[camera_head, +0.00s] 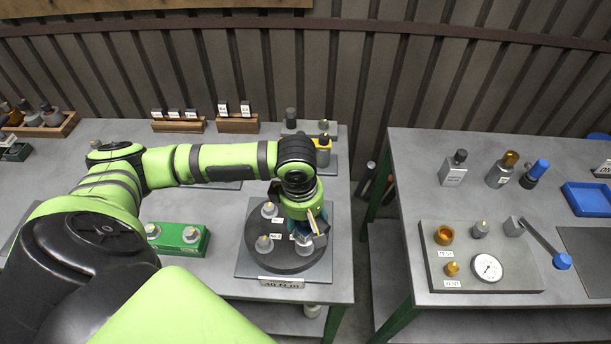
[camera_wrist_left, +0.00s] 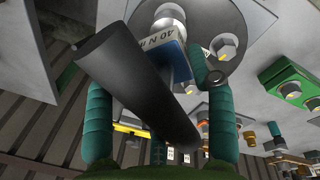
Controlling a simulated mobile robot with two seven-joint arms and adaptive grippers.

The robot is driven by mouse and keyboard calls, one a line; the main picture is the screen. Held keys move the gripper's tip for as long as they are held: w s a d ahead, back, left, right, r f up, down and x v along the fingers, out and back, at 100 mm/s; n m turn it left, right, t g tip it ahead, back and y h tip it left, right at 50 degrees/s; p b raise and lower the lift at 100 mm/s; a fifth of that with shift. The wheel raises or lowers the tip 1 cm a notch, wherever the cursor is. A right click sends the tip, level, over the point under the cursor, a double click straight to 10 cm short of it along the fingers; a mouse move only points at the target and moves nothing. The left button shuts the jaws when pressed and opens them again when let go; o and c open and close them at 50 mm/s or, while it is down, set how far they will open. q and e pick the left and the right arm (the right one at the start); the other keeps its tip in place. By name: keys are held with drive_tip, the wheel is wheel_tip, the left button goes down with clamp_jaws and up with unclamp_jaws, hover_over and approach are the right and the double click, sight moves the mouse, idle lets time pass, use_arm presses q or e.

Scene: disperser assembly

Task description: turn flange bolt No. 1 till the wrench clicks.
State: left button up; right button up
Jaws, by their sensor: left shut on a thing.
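The dark round flange (camera_head: 273,258) lies on a grey plate on the left table, with several pale bolts around it, such as a left bolt (camera_head: 264,243) and a back bolt (camera_head: 268,210). The small number labels are too blurred to tell which bolt is No. 1. My left gripper (camera_head: 312,236) is low over the flange's right side. In the left wrist view its teal fingers (camera_wrist_left: 160,115) are shut on the wrench, a thick dark bar (camera_wrist_left: 135,80). The wrench's contact with a bolt is hidden. My right gripper is out of view.
A green block with two bolts (camera_head: 178,238) stands left of the flange. A yellow-and-dark tool (camera_head: 322,150) stands behind it. Across a gap, the right table holds a grey fixture with a dial (camera_head: 487,267), several bottles, and a blue tray (camera_head: 588,199).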

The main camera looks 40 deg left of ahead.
use_arm(q)
drive_tip(key=shift+f, duration=0.2)
drive_tip(key=shift+f, duration=0.4)
drive_tip(key=shift+w+f, duration=0.1)
drive_tip(key=shift+f, duration=0.2)
drive_tip(key=shift+f, duration=0.15)
drive_tip(key=shift+m, duration=1.9)
drive_tip(key=m, duration=0.4)
drive_tip(key=shift+h, duration=0.3)
drive_tip(key=shift+m+g, duration=0.5)
drive_tip(key=shift+m, duration=3.1)
drive_tip(key=shift+n+p, duration=0.3)
drive_tip(key=shift+p, duration=0.4)
